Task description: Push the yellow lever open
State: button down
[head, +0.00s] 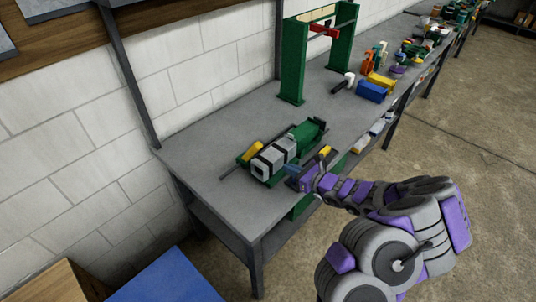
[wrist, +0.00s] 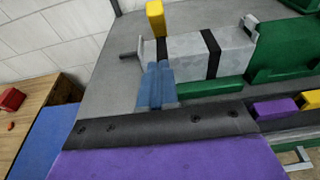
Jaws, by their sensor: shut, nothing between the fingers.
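The yellow lever (head: 252,151) is a short block at the left end of a grey machine with black bands (head: 270,160) on the bench. In the wrist view the yellow lever (wrist: 156,18) stands upright at the top, beyond the machine's near left corner. The grey body (wrist: 185,52) fills the upper middle there. My gripper (head: 290,170) is at the machine's front side; its blue fingers (wrist: 158,72) are shut together and empty. They overlap the lower left of the grey body in the wrist view. Whether they touch it I cannot tell. The lever is apart from the fingers.
A green base (head: 310,131) lies at the machine's right end. A green frame (head: 292,65) stands behind on the bench, with a blue block (head: 371,91) to its right. The bench top (head: 205,165) is clear at left. A blue surface (head: 180,280) is below left.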

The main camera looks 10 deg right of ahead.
jog(key=b+x, duration=0.1)
jog(key=x, duration=0.6)
jog(key=shift+w+a+f, duration=0.15)
jog(key=shift+w+a, duration=0.1)
jog(key=shift+a, duration=0.05)
jog(key=shift+w+a+r+b, duration=0.2)
jog(key=shift+w+a+r, duration=0.3)
jog(key=shift+w+r, duration=0.15)
jog(key=shift+w+a+r+b, duration=0.2)
jog(key=shift+w+a+r, duration=0.3)
jog(key=shift+w, duration=0.25)
jog(key=shift+d, duration=0.1)
